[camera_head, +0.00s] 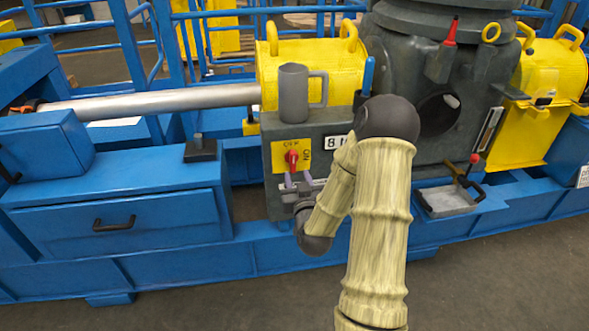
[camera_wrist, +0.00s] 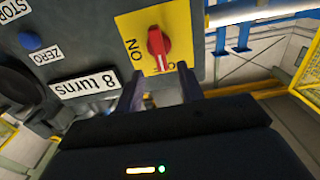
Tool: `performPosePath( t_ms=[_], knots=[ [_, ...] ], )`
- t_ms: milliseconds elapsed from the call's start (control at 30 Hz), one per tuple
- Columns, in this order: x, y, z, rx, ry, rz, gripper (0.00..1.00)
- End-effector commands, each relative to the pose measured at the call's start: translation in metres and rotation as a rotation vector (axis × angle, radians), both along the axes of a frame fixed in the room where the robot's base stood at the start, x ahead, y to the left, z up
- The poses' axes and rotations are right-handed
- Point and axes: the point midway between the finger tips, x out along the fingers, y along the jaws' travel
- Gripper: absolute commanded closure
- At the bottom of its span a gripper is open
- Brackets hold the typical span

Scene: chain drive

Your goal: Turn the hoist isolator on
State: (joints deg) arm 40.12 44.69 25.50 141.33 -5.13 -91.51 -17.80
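The hoist isolator is a red rotary knob (camera_head: 292,157) on a yellow plate (camera_head: 280,150) fixed to a dark grey box. The knob (camera_wrist: 158,46) also shows in the wrist view, with its white mark toward the OFF label, which a finger partly hides. The ON label (camera_wrist: 135,50) is a quarter turn away. My gripper (camera_head: 298,179) is just below the knob in the head view. In the wrist view its two fingers (camera_wrist: 160,86) are apart, with a gap between them in line with the knob. Nothing is held; contact with the plate cannot be told.
A grey mug (camera_head: 293,93) stands on top of the box above the plate. An "8 turns" label (camera_wrist: 86,85) and a blue ZERO button (camera_wrist: 30,41) are beside the plate. A blue drawer cabinet (camera_head: 160,215) is at left. A grey tray (camera_head: 447,200) is at right.

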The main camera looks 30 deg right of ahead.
Motion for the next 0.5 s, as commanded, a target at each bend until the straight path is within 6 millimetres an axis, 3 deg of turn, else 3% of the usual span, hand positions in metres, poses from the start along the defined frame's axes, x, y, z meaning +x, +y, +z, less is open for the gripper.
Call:
performPosePath(
  t_ms=[300, 500],
  knots=[
    [0.051, -0.015, 0.001, -0.001, -0.002, -0.002, 0.62],
    [0.065, -0.019, 0.001, 0.0, 0.001, -0.001, 0.62]
  ],
)
